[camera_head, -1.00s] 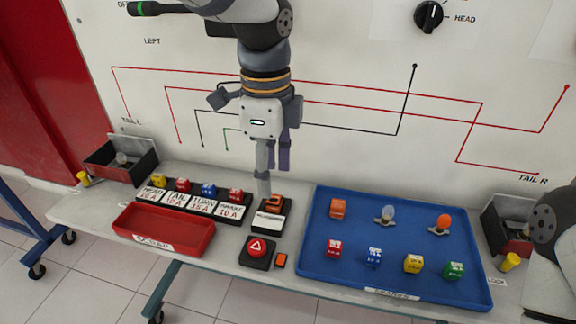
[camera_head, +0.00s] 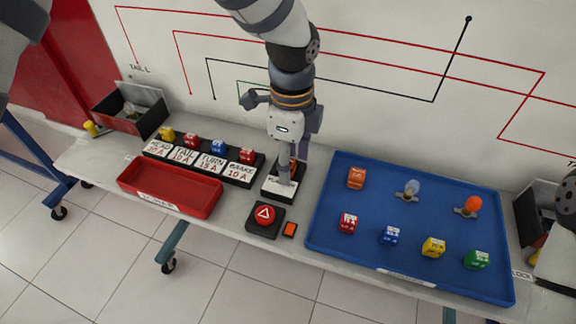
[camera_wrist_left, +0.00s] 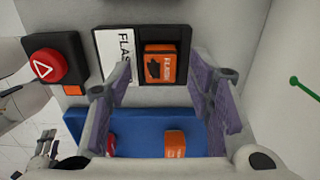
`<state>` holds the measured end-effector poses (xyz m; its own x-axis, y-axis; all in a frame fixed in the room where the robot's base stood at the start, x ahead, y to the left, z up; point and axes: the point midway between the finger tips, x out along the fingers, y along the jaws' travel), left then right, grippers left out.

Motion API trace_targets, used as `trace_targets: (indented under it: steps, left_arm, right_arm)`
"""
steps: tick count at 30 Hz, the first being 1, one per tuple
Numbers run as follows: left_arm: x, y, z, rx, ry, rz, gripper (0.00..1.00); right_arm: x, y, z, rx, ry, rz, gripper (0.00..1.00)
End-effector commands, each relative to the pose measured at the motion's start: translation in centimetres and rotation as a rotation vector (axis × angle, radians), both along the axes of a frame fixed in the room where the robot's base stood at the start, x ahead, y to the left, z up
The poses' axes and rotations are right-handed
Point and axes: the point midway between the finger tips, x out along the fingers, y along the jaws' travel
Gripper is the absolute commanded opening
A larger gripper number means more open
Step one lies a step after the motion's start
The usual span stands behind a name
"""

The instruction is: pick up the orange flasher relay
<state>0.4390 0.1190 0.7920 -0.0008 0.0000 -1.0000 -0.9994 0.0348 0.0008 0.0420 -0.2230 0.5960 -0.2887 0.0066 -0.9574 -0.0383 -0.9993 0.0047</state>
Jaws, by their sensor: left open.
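The orange flasher relay (camera_wrist_left: 161,67) sits in a black socket with a white label reading "FLASH..." (camera_head: 284,187). My left gripper (camera_head: 290,176) is open and points down over this socket, with its fingers mostly hiding the relay in the head view. In the left wrist view the relay shows between the two spread fingers, beyond their tips; I cannot tell the remaining gap. A second, similar orange block (camera_head: 356,178) lies at the back left of the blue tray (camera_head: 330,217).
A red button (camera_head: 265,213) on a black base and a small orange piece (camera_head: 290,230) are in front of the socket. A labelled fuse row (camera_head: 212,163) and red bin (camera_head: 170,191) are to the left. The white panel rises behind.

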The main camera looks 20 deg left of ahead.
Motion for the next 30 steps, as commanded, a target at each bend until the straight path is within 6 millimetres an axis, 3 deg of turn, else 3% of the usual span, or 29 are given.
trace_targets:
  steps: [4,10,22,26,30]
  left_arm:
    - [0.0,0.0,0.1,0.0,-0.002,0.0,0.45]
    - [0.0,0.0,0.2,0.0,-0.002,0.0,0.02]
    - [0.1,0.0,0.9,0.0,-0.004,0.001,0.02]
    - [0.2,0.0,3.2,-0.001,-0.009,0.001,0.02]
    - [-1.6,-2.0,7.0,0.0,-0.013,-0.003,0.02]
  right_arm:
    - [0.0,0.0,0.0,0.0,-0.002,0.0,0.4]
    - [0.0,0.0,0.0,0.0,-0.002,0.0,0.4]
    - [0.2,0.0,0.2,0.0,-0.005,0.0,0.4]
    - [0.5,0.0,0.5,0.0,-0.016,0.0,0.4]
    - [1.4,0.0,1.4,0.0,-0.047,0.0,0.4]
